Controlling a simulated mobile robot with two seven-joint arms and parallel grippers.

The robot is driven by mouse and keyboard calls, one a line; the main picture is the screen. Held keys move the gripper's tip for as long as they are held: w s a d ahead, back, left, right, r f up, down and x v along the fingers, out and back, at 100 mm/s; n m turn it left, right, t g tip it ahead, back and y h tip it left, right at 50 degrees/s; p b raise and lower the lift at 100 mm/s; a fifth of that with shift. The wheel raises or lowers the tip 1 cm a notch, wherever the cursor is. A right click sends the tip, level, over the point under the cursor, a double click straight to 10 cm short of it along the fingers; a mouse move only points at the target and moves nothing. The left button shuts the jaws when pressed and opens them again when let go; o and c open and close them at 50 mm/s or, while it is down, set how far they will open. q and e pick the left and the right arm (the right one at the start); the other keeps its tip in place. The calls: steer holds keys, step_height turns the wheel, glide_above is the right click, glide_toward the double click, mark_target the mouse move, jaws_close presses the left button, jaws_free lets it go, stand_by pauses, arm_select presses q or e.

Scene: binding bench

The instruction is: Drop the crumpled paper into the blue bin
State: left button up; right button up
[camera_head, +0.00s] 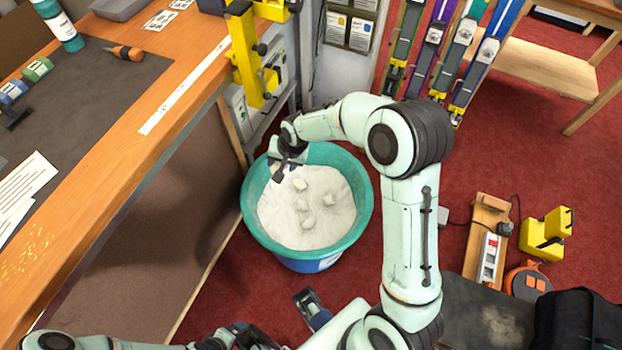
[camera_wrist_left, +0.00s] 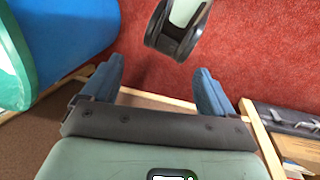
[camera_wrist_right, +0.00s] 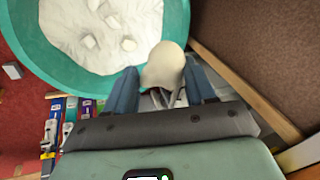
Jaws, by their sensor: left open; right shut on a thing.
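The blue bin (camera_head: 318,263) stands on the floor beside the bench, with a wide teal rim and a white lining. Several pale crumpled lumps lie in it. My right gripper (camera_wrist_right: 164,88) is shut on a pale crumpled paper (camera_wrist_right: 163,66). In the head view the right gripper (camera_head: 285,166) is over the bin's upper left rim; the held paper is hard to make out there. My left gripper (camera_wrist_left: 157,88) is open and empty, low near the floor. In the left wrist view the bin (camera_wrist_left: 55,35) is at upper left, apart from it.
The wooden bench (camera_head: 120,165) runs along the left, with a screwdriver (camera_head: 125,52) and bottle (camera_head: 60,25) on its mat. A yellow clamp (camera_head: 245,60) is at its corner.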

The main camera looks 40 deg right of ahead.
arm_select(q)
steer(key=w+a+f+b, duration=0.2)
steer(key=f+b, duration=0.5)
steer(key=f, duration=0.1)
steer(key=w+a+f+t+y+b, duration=0.1)
steer(key=w+a+f+b, duration=0.1)
steer(key=f+b, duration=0.5)
step_height(320, 180, down, 2)
steer(key=shift+w+a+f+n, duration=0.15)
steer(key=shift+f+n, duration=0.1)
steer(key=shift+n, duration=0.15)
arm_select(e)
steer(key=d+f+m+h, duration=0.2)
steer(key=d+f+m, duration=0.2)
steer(key=f, duration=0.6)
steer(key=d+f+m+h, duration=0.1)
steer(key=d+f+m, duration=0.4)
steer(key=f+m, duration=0.3)
step_height(320, 180, down, 2)
steer(key=shift+f+g+h, duration=0.1)
steer(key=shift+g+h, duration=0.3)
steer(key=shift+w, duration=0.1)
steer(key=o, duration=1.1)
